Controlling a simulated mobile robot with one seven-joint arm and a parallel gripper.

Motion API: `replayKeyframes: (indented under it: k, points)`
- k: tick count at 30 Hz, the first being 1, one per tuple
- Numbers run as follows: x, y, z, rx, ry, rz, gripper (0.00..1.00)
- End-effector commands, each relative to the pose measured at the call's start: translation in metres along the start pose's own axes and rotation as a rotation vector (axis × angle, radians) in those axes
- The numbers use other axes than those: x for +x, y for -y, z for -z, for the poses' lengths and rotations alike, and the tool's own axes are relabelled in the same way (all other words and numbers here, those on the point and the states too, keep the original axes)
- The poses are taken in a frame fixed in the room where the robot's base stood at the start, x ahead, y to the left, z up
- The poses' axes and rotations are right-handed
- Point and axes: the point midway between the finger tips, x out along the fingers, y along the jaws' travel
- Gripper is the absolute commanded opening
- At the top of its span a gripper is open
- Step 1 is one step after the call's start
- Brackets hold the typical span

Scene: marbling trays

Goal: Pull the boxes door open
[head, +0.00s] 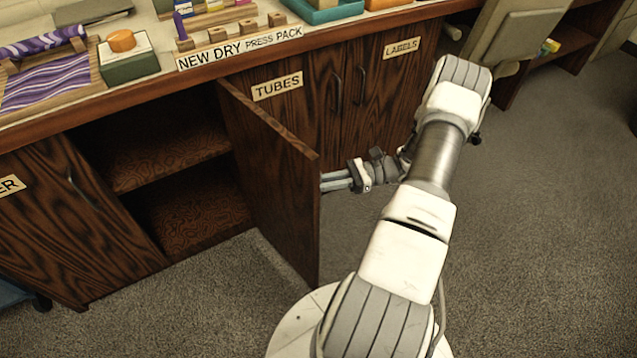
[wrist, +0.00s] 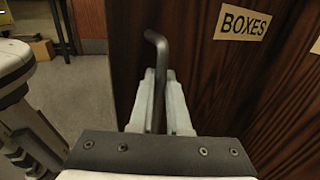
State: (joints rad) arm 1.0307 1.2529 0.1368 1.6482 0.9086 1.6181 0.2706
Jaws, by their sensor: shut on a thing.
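The boxes door (head: 270,180) is dark wood and stands swung well out from the cabinet in the head view, with the shelves behind it exposed. Its BOXES label (wrist: 243,22) shows in the wrist view, on the door's outer face. My gripper (wrist: 158,80) is shut on the door's dark bent handle (wrist: 157,45), whose upper end sticks out above the fingers. In the head view my gripper (head: 335,181) is at the door's right face, and the handle is hidden behind the door's edge and my gripper.
The open cabinet (head: 175,150) has a middle shelf and looks empty where visible. The TUBES (head: 277,87) and LABELS (head: 401,48) doors are shut. A chair (head: 510,40) stands at the back right. Carpet (head: 540,200) is clear on the right.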

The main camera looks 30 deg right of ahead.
Motion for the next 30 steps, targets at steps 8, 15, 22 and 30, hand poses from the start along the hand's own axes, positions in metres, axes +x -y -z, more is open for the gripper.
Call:
replayKeyframes:
  k: [8,15,22,30]
  points:
    - [-0.0025,-0.0024,0.0018,0.006,-0.004,0.001,0.00]
    - [-0.0026,-0.0025,0.0019,0.006,-0.004,0.000,0.00]
    - [-0.0020,-0.0016,0.0014,0.004,-0.003,0.001,0.45]
    - [-0.0012,-0.0004,0.0006,0.002,-0.002,0.002,0.45]
